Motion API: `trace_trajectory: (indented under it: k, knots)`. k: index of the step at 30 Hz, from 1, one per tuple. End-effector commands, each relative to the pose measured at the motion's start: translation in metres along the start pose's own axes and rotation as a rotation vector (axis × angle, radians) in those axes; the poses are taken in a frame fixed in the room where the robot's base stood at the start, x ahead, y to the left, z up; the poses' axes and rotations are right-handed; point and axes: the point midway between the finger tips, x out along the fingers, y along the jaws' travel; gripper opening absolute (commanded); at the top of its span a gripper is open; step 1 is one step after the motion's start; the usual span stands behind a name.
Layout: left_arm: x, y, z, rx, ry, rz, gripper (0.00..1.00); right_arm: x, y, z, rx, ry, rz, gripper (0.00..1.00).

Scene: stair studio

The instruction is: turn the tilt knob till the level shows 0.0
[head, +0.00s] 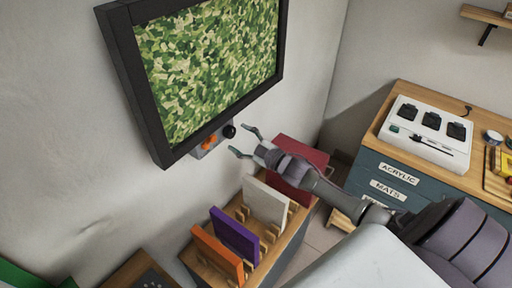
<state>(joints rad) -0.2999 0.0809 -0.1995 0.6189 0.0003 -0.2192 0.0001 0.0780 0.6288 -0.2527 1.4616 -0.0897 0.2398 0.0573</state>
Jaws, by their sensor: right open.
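A round black knob (229,131) sticks out below the lower edge of a black-framed picture (205,58) on the wall. Beside it on the left is a small grey device (197,152) with orange parts. I cannot read any level value. The picture shows a green camouflage-like pattern. My right gripper (239,140) is open and empty, just right of the knob. Its two fingers point left toward the wall, and it appears apart from the knob. My left gripper is out of view.
Below stands a wooden rack (269,237) with orange, purple, white and dark red panels. On the right, a drawer cabinet (375,165) carries a white device (430,133) with black tops. A wall shelf (487,15) is at the upper right. The wall left of the picture is bare.

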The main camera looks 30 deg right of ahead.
Motion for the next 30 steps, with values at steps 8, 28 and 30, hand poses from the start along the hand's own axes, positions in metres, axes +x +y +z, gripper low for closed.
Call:
trace_trajectory:
  k: [8, 28, 30]
  knots:
    - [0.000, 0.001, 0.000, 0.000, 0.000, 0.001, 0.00, -0.061, -0.001, 0.001, 0.001, -0.003, -0.003, 0.70]
    - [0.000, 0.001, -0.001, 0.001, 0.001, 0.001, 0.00, -0.090, 0.000, 0.001, 0.001, -0.001, 0.000, 0.70]
    - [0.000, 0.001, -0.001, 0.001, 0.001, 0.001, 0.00, -0.090, 0.000, 0.001, 0.001, -0.001, 0.000, 0.70]
